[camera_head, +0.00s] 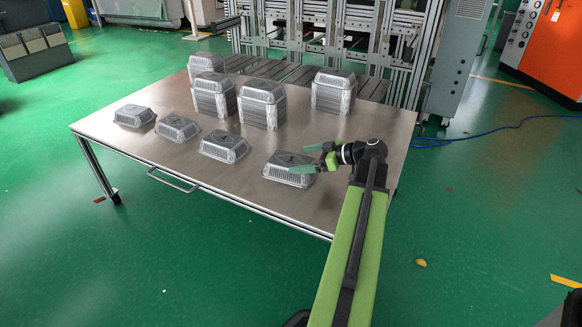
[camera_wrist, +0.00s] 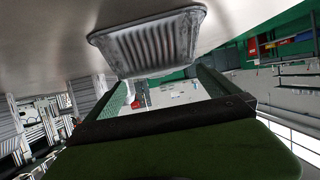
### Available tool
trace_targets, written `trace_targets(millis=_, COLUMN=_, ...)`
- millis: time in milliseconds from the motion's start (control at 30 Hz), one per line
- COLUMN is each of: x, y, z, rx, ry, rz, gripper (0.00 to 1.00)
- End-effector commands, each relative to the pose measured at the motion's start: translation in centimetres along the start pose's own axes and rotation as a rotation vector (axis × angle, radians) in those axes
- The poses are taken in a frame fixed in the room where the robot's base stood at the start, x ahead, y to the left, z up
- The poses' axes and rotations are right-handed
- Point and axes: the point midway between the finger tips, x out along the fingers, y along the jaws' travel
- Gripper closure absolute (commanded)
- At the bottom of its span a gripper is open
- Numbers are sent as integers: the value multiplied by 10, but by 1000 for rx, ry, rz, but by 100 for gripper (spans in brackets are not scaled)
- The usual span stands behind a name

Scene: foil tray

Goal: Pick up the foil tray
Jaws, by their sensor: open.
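The silver foil tray (camera_head: 283,177) lies upside down near the table's front edge, the rightmost of the single trays in the head view. My gripper (camera_head: 297,160) is at its right side, with green fingers reaching over or beside it. In the wrist view the foil tray (camera_wrist: 150,45) fills the upper middle, just beyond the spread fingers of my gripper (camera_wrist: 163,82). The gripper is open and nothing is held. Part of the tray's right side is hidden by the fingers in the head view. I cannot tell whether they touch it.
The metal table (camera_head: 130,150) also bears other single foil trays, the closest one (camera_head: 224,147) to the left. Stacks of trays stand behind, including one (camera_head: 262,105) behind the gap and one (camera_head: 333,92) at the back right. The table's right side is clear.

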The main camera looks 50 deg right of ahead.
Motion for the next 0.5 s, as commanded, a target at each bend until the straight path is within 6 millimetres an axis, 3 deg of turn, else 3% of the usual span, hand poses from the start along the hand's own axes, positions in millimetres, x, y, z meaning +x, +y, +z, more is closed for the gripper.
trace_targets(millis=300, x=47, y=0, z=3, rx=-1, ry=0, rz=-3, gripper=0)
trace_targets(millis=500, x=51, y=0, z=0, rx=0, ry=0, rz=-1, gripper=0)
